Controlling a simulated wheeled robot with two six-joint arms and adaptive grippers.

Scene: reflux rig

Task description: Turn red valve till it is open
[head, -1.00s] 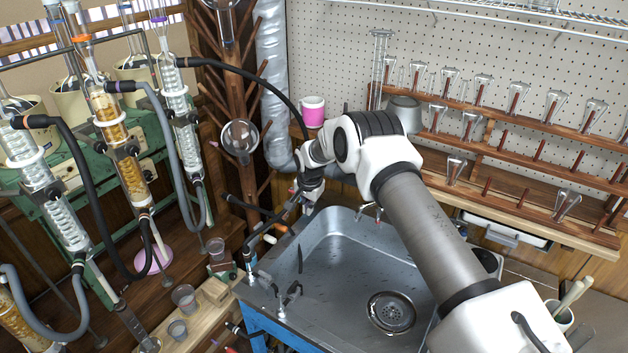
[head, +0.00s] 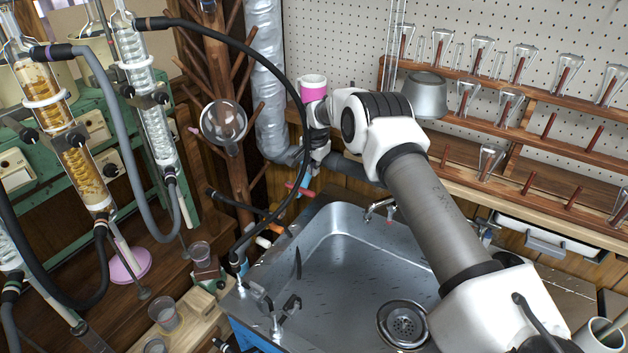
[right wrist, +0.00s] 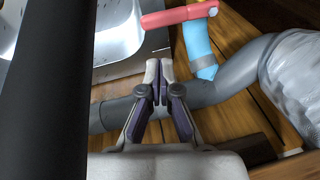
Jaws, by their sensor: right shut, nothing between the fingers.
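The red valve handle (head: 300,189) shows just behind the sink's back left corner. In the right wrist view the red handle (right wrist: 178,15) lies crosswise over a light blue pipe (right wrist: 198,45). My right gripper (head: 301,162) is above and behind the valve in the head view. In the right wrist view its fingertips (right wrist: 158,70) are together with nothing between them, and they are apart from the handle. My left gripper is in neither view.
The metal sink (head: 345,262) is empty in front of the valve. A grey drain pipe (right wrist: 225,88) runs close beyond the fingers. A black hose (head: 270,75) arches left of my right gripper. A pink and white mug (head: 313,90) stands behind it.

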